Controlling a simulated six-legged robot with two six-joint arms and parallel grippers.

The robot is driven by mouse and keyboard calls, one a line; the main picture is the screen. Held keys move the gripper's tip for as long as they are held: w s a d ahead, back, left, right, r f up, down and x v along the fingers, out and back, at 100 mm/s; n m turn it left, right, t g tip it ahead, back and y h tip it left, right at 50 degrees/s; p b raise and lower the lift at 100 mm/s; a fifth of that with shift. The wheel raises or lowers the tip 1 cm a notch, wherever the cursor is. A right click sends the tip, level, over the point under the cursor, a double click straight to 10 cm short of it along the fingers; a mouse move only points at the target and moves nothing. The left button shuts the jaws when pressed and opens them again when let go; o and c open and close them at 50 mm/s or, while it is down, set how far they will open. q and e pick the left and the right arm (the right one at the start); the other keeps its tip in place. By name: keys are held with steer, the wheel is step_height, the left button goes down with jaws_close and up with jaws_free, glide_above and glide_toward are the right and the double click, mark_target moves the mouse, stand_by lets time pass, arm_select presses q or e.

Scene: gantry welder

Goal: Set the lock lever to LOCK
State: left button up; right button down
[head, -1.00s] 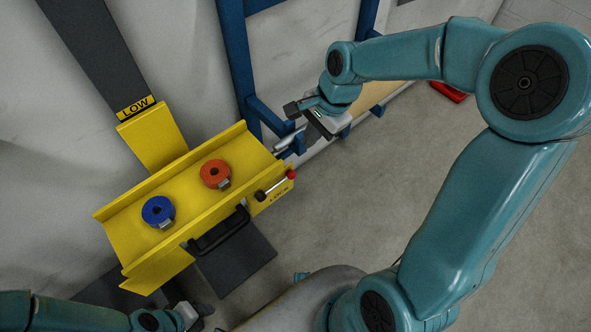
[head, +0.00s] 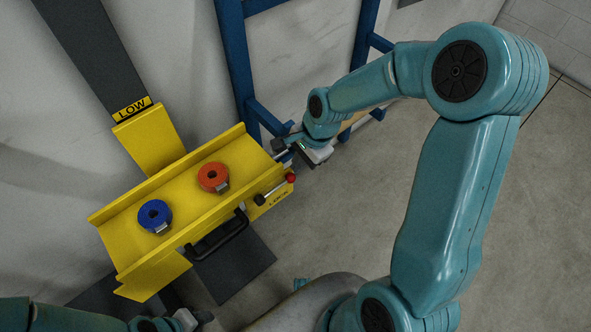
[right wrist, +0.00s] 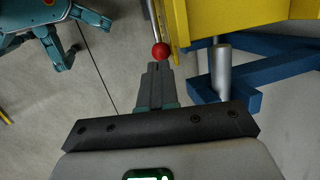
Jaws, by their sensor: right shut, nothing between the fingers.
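The lock lever (head: 276,187) is a thin rod with a red knob, on a black pivot at the right end of the yellow carriage (head: 133,253). It points right and slightly up in the head view, above the LOCK label (head: 279,200). The red knob shows in the right wrist view (right wrist: 160,50), just beyond my fingertips; I cannot tell whether they touch. My right gripper (head: 283,153) is shut and empty beside the carriage's right end; its closed fingers show in the right wrist view (right wrist: 158,68). My left gripper (head: 196,318) is at the bottom left, its fingers unclear.
A blue ring (head: 155,215) and an orange ring (head: 213,177) sit on the carriage. A black handle (head: 217,236) is on its front. A grey column with a LOW label (head: 132,108) rises behind. A blue frame (head: 238,75) stands close behind my right gripper. The floor at right is open.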

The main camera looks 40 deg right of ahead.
mark_target(293, 176)
steer(key=shift+x, duration=1.6)
steer(key=shift+f, duration=0.15)
steer(key=a+f+m+y+b, duration=0.1)
steer(key=a+f+y+b, duration=0.1)
steer(key=f+y+b, duration=0.5)
steer(key=a+f+m+y+b, duration=0.1)
steer(key=a+f+y+b, duration=0.2)
steer(key=f+y+b, duration=0.4)
steer(key=shift+s+y, duration=0.25)
steer(key=shift+y, duration=0.85)
steer(key=shift+a+f, duration=0.1)
steer(key=shift+a, duration=0.1)
